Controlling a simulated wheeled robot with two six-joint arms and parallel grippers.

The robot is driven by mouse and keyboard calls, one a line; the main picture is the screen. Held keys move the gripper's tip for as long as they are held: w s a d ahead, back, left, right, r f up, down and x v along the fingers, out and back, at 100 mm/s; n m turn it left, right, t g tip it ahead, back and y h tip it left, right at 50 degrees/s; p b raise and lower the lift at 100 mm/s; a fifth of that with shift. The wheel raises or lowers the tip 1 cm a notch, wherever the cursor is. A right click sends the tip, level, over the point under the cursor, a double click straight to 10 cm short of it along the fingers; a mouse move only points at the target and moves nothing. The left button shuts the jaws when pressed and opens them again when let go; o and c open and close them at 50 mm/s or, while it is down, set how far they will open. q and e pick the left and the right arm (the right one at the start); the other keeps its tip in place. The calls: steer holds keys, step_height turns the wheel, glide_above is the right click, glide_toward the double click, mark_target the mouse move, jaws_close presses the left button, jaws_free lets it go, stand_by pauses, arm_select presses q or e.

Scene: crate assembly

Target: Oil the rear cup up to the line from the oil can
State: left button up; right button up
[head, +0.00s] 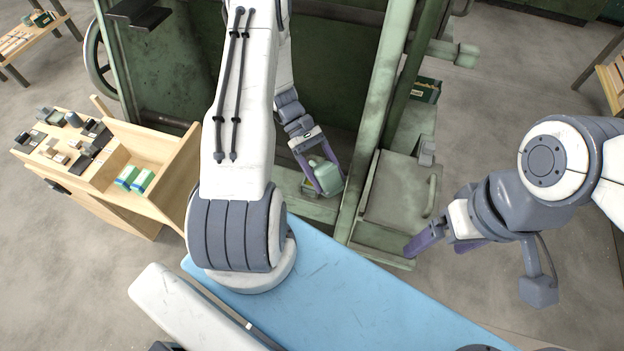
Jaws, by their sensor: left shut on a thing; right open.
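My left gripper (318,168) is shut on a light green can (326,177), which looks like the oil can. It holds the can inside the green machine frame, near the upright post. The can looks somewhat tilted, and its spout cannot be made out. A small yellow spot shows beside the can; I cannot tell what it is. The rear cup and its line cannot be made out; the arm, the can or the frame may hide them. My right gripper (440,247) is open and empty at the right, beside the machine's lower corner.
The green machine (392,95) fills the back, with a post between my grippers. A wooden bench (110,185) with small parts and green-white boxes (135,178) stands at the left. A dark green box (426,90) sits behind the post.

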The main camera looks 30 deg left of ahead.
arm_select(q)
steer(key=shift+a+r+h, duration=0.1)
steer(key=shift+r+h, duration=0.05)
steer(key=shift+h, duration=0.25)
stand_by(0.5)
steer(key=shift+a+h+b, duration=0.1)
steer(key=shift+h+b, duration=0.2)
steer(key=shift+b, duration=0.25)
steer(key=shift+w+r+g, duration=0.1)
steer(key=shift+g, duration=0.2)
stand_by(1.2)
